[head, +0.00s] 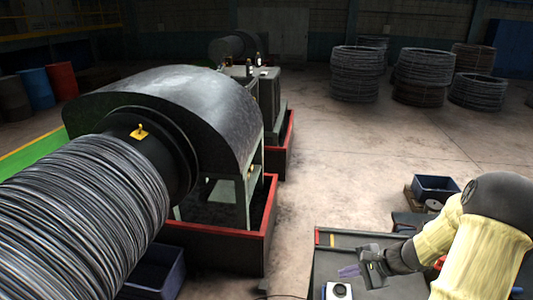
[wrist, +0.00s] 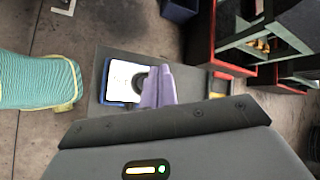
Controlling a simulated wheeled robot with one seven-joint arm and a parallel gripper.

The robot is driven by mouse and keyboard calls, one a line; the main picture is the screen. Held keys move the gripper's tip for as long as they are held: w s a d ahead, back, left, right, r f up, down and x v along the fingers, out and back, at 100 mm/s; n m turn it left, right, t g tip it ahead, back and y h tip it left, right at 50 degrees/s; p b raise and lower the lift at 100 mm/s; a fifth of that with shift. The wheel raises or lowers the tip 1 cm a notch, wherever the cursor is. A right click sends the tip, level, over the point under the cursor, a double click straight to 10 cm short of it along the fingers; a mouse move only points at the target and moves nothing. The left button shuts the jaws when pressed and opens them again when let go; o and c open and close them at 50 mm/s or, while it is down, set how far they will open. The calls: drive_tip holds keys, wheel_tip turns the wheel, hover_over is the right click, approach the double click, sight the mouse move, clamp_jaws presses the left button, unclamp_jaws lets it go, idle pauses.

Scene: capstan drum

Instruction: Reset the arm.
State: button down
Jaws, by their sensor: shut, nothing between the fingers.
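My gripper (head: 348,271) is at the lower right of the head view, above a dark table (head: 322,266). My arm reaches in from the right in a pale yellow sleeve. In the wrist view the two purple fingers (wrist: 158,88) are together with nothing between them. A white and blue device (head: 338,291) with a dark round part lies on the table near the gripper. In the wrist view the device (wrist: 120,76) shows just left of the fingers, which partly overlap it.
A large capstan drum (head: 80,220) wound with wire fills the left, beside a dark curved guard (head: 190,95). A red-edged tray (head: 215,242) lies under it. A blue bin (head: 437,187) is behind the table. Wire coils (head: 425,70) stand farther back; the middle floor is clear.

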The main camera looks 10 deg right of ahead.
drive_tip(key=s+a+r+n+g+h+b, duration=0.2)
drive_tip(key=s+a+n+h+b, duration=0.4)
drive_tip(key=s+a+n, duration=0.5)
drive_tip(key=a+n+h, duration=0.1)
drive_tip(key=a+n, duration=0.2)
drive_tip(key=n, duration=0.1)
drive_tip(key=shift+s+a+r+n+h, duration=0.15)
drive_tip(key=shift+s+r+n+h, duration=0.15)
drive_tip(key=shift+s+r, duration=0.1)
